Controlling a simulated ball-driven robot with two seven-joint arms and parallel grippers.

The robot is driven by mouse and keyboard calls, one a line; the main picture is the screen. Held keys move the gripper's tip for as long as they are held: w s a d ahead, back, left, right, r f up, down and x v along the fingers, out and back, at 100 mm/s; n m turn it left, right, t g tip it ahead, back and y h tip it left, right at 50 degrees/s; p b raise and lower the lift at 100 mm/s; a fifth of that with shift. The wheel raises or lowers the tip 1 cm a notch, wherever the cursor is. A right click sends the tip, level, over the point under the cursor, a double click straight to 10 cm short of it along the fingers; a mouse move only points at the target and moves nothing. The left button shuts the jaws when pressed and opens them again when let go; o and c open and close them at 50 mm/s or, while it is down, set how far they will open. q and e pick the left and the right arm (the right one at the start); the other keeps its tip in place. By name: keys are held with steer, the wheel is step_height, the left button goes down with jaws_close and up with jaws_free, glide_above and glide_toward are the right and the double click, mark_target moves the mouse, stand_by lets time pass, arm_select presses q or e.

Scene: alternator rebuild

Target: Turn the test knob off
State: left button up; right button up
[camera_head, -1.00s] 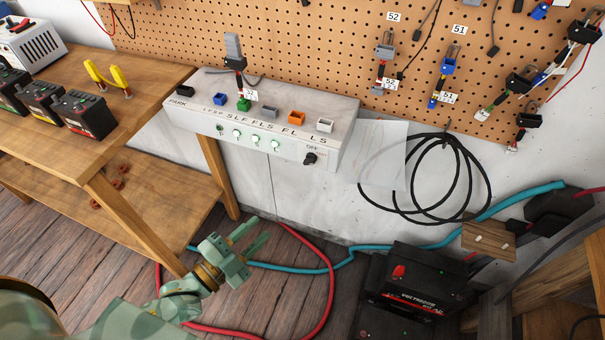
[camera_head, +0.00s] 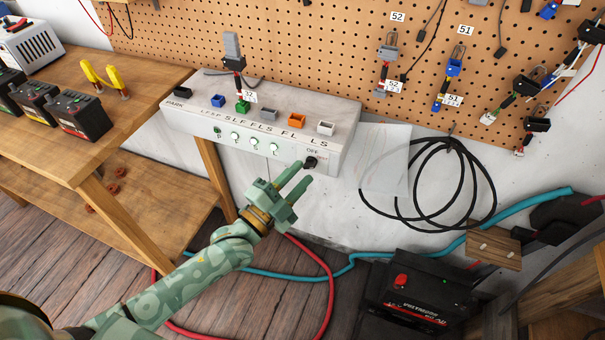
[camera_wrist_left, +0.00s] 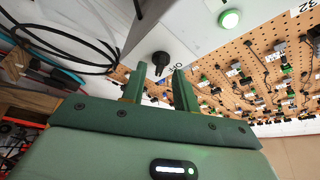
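The test knob (camera_head: 311,162) is a small black knob at the right end of the front face of the white test box (camera_head: 345,147). The word OFF is printed beside it. My left gripper (camera_head: 302,180) is just below and left of the knob, with its two green fingers apart and pointing at it. In the left wrist view the knob (camera_wrist_left: 160,60) shows beyond the fingertips and between the lines of the two fingers (camera_wrist_left: 157,80). I see nothing held between them, and whether a fingertip touches the knob is not clear. My right gripper is not in view.
Several lit green buttons (camera_head: 254,145) run along the box front. Coloured connectors, including an orange one (camera_head: 297,121), sit on its top. A coiled black cable (camera_head: 489,190) hangs to the right. A wooden bench (camera_head: 105,150) stands left, and a black battery (camera_head: 420,290) stands below.

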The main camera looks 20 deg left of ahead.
arm_select(q)
steer(key=shift+x, duration=0.8)
jaws_close()
steer(key=shift+n, duration=0.4)
steer(key=n+t+y, duration=0.1)
steer(key=n+y, duration=0.1)
steer(key=n, duration=0.3)
steer(key=n+t+y, duration=0.1)
steer(key=n+y, duration=0.1)
steer(key=n, duration=0.3)
steer(key=d+n+t+y+p, duration=0.1)
steer(key=n+y, duration=0.1)
steer(key=n, duration=0.3)
steer(key=shift+s+f+n+t+y, duration=0.1)
steer(key=shift+f+n+t+y, duration=0.2)
steer(key=shift+f+y, duration=0.1)
